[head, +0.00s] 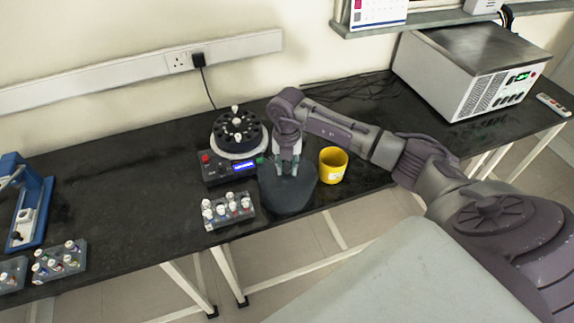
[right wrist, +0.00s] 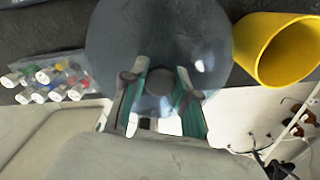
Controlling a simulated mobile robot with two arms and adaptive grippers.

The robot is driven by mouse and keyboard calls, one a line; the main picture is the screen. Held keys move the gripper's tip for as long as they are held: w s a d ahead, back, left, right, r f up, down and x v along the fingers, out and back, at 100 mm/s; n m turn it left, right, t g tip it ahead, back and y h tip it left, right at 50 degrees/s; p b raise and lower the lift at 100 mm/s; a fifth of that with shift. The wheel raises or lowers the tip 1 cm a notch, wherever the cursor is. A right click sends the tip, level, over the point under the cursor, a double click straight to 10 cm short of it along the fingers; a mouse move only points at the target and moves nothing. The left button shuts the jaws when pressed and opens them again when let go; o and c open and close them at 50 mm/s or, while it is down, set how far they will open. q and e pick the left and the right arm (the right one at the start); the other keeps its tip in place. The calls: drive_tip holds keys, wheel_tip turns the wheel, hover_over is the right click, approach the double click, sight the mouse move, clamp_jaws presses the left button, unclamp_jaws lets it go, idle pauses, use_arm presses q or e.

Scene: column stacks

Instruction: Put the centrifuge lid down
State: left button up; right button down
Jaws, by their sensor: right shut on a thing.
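The centrifuge lid (head: 287,195) is a dark grey-blue dome at the front edge of the black bench. My right gripper (head: 287,167) is shut on its knob from above. In the right wrist view the lid (right wrist: 160,45) lies between and beyond the two green-padded fingers of the right gripper (right wrist: 160,100). I cannot tell whether the lid touches the bench. The centrifuge (head: 238,135) stands open behind it, with its dark rotor showing and a control panel in front. My left gripper is not in view.
A yellow mug (head: 333,165) stands close to the right of the lid, also in the right wrist view (right wrist: 275,48). A rack of capped vials (head: 229,210) is close to its left. A large grey instrument (head: 477,70) stands at the right. The bench at left is mostly clear.

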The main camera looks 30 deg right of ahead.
drive_tip(key=c, duration=0.9)
unclamp_jaws()
drive_tip(key=shift+f, duration=0.1)
drive_tip(key=shift+r, duration=0.3)
wheel_tip(320, 180, up, 12)
drive_tip(key=b, duration=0.3)
drive_tip(key=shift+f, duration=0.1)
